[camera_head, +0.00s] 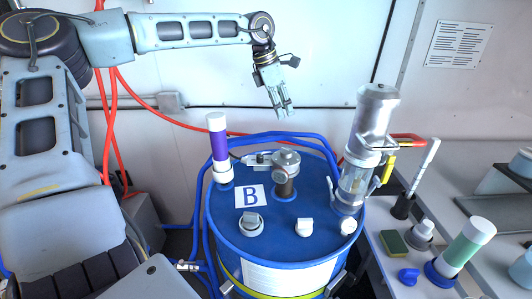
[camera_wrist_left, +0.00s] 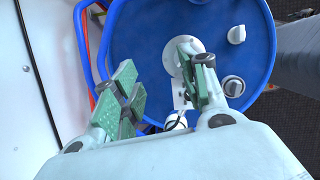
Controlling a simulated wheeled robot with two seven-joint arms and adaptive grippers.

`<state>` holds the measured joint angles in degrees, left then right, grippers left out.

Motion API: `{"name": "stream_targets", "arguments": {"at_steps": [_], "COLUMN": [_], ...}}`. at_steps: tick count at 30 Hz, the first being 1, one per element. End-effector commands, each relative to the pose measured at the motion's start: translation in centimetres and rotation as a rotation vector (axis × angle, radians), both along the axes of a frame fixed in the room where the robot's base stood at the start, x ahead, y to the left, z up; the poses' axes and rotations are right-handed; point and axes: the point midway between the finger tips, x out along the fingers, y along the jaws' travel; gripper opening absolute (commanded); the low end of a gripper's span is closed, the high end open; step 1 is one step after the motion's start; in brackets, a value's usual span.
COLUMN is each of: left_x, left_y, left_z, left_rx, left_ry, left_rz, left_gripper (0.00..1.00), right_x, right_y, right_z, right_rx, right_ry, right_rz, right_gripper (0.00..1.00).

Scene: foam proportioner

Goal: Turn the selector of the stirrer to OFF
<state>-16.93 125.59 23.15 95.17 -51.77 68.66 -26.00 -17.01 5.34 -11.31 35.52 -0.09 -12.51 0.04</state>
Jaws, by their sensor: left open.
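A blue drum (camera_head: 278,213) marked "B" stands in the middle of the head view. A grey motor-like unit (camera_head: 286,165) stands on its lid, and a tall metal cylinder with a clear lower part (camera_head: 372,125) is at the lid's right edge. Pale knobs sit along the lid's front: a left knob (camera_head: 250,224), a middle knob (camera_head: 304,228) and a right knob (camera_head: 348,227). I cannot tell which is the stirrer's selector, nor read its setting. My left gripper (camera_head: 284,112) is open and empty, above and behind the lid. The left wrist view shows its parted green-padded fingers (camera_wrist_left: 162,88) over the lid (camera_wrist_left: 140,50).
A white-capped purple tube (camera_head: 217,145) stands at the lid's left. Blue hoses (camera_head: 205,230) and red hoses (camera_head: 150,103) run around the drum. A bench (camera_head: 408,270) at right holds a sponge (camera_head: 393,243) and a green tube (camera_head: 466,245). Space above the lid's front is clear.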

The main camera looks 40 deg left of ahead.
Motion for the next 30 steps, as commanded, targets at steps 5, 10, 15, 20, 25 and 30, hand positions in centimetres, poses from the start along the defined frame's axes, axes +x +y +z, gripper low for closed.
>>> {"name": "stream_targets", "arguments": {"at_steps": [5, 10, 15, 20, 25, 30], "left_x": [-1.8, -3.6, -5.8, -7.1, -7.1, -7.1], "left_y": [0.9, 2.1, 3.2, 3.6, 3.6, 3.6], "left_z": [-0.9, -1.4, -1.6, -1.7, -1.7, -1.7], "left_rx": [0.072, 0.137, 0.193, 0.218, 0.221, 0.221], "left_ry": [0.075, 0.152, 0.246, 0.304, 0.297, 0.296], "left_rz": [-0.053, -0.106, -0.176, -0.247, -0.273, -0.273], "left_gripper": [0.43, 0.43, 0.43, 0.43, 0.43, 0.43], "right_x": [0.1, 0.2, 0.3, 0.3, 0.3, 0.3], "right_y": [-0.1, -0.1, -0.1, -0.1, -0.1, -0.1], "right_z": [0.0, 0.0, 0.0, 0.0, 0.0, 0.0], "right_rx": [-0.001, -0.002, -0.001, -0.001, -0.001, -0.001], "right_ry": [0.000, -0.001, -0.003, -0.003, -0.003, -0.003], "right_rz": [0.000, 0.000, -0.001, -0.001, -0.001, -0.001], "right_gripper": [0.40, 0.40, 0.40, 0.40, 0.40, 0.40]}}
